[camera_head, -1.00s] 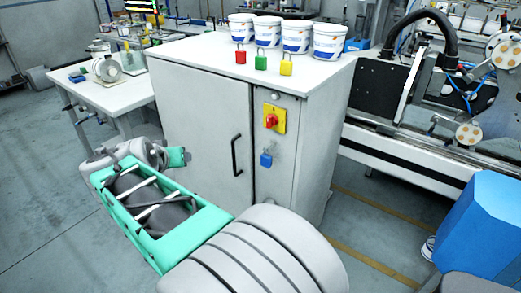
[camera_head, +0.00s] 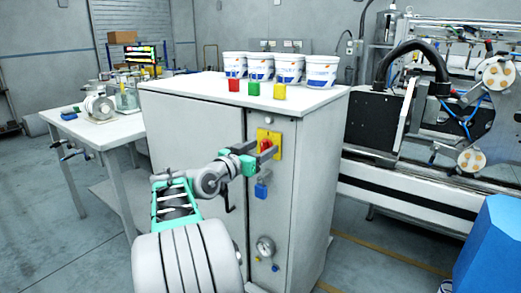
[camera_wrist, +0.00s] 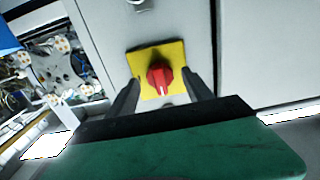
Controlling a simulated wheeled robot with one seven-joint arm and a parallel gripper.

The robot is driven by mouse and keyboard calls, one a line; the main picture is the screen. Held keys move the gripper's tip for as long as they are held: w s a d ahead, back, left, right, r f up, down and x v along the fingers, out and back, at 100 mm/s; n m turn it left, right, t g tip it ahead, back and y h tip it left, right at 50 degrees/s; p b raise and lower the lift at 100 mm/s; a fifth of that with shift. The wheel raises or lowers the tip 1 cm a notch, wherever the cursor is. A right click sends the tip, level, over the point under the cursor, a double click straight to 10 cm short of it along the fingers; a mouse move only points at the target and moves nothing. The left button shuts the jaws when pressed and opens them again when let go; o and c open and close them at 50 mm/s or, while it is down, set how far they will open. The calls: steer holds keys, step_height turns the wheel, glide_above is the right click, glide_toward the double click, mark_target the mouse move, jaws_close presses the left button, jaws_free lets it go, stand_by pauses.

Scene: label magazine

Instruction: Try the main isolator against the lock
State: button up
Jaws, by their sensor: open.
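The main isolator is a red rotary knob (camera_wrist: 160,76) on a yellow plate (camera_wrist: 143,58) on the grey cabinet's narrow front panel. In the head view the knob (camera_head: 265,146) is partly hidden by my gripper. My gripper (camera_head: 262,153) is open at the isolator. In the wrist view its two dark fingers (camera_wrist: 162,84) stand on either side of the knob, with gaps visible; contact cannot be told. A blue padlock (camera_head: 261,191) hangs on the panel just below the yellow plate. Whether its shackle passes through the isolator cannot be told.
Red (camera_head: 234,85), green (camera_head: 253,89) and yellow (camera_head: 279,91) padlocks stand on the cabinet top (camera_head: 190,84) before several white tubs (camera_head: 321,70). A gauge (camera_head: 265,247) sits low on the panel. A blue block (camera_head: 495,245) stands at right.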

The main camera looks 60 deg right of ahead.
jaws_close()
steer(key=b, duration=0.2)
steer(key=shift+f+m+b, duration=0.3)
steer(key=shift+f+m, duration=0.1)
steer(key=shift+m+b, duration=0.3)
steer(key=shift+b, duration=0.9)
steer(key=shift+r+m, duration=0.3)
steer(key=shift+r, duration=0.05)
jaws_free()
steer(key=shift+a, duration=0.1)
